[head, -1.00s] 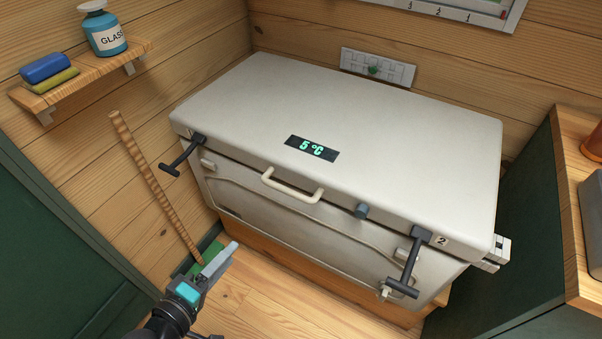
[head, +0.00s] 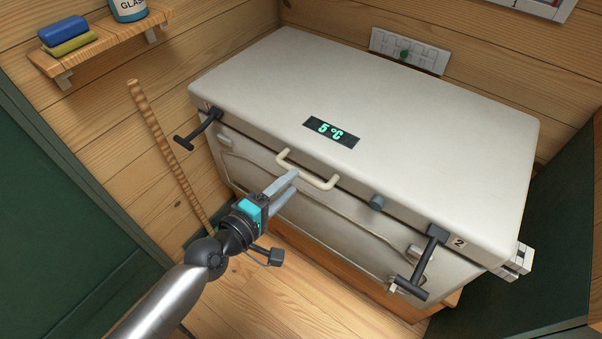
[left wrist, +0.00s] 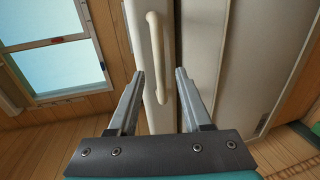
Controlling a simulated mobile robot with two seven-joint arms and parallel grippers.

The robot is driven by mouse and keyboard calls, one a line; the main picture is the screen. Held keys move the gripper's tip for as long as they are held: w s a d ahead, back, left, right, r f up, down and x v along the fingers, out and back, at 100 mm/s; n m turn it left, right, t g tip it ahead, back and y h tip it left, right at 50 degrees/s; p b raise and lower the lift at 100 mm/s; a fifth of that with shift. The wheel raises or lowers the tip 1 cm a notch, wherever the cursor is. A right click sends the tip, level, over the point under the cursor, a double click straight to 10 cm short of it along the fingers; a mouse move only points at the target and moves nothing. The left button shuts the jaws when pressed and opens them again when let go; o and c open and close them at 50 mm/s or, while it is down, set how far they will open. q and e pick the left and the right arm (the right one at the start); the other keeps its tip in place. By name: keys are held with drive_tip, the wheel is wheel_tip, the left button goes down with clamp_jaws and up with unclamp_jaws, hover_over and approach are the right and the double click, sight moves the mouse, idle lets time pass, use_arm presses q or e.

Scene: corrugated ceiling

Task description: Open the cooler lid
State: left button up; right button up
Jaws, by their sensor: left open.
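The white cooler (head: 300,215) stands against the wooden wall with its lid (head: 400,110) shut. A cream handle (head: 308,172) sits on the front edge of the lid; it also shows in the left wrist view (left wrist: 156,55), ahead of and between the fingers. My left gripper (head: 290,184) is open and empty, just in front of and a little below the left part of the handle. Its two fingers also show in the left wrist view (left wrist: 158,82). Dark T-shaped latches are at the left (head: 197,130) and right (head: 422,262) of the cooler front. My right gripper is not in view.
A shelf (head: 105,40) with a blue-and-yellow block (head: 65,35) and a bottle (head: 128,8) is at upper left. A wooden stick (head: 168,150) leans left of the cooler. Dark green panels stand on both sides. A grey knob (head: 377,202) is right of the handle.

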sight(301, 172)
use_arm(q)
drive_tip(key=x, duration=0.5)
drive_tip(key=shift+b, duration=0.35)
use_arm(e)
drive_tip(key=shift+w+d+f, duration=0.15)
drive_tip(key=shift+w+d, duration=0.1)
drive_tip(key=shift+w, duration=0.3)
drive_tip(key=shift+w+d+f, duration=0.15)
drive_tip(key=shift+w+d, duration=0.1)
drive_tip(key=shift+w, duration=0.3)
use_arm(q)
clamp_jaws()
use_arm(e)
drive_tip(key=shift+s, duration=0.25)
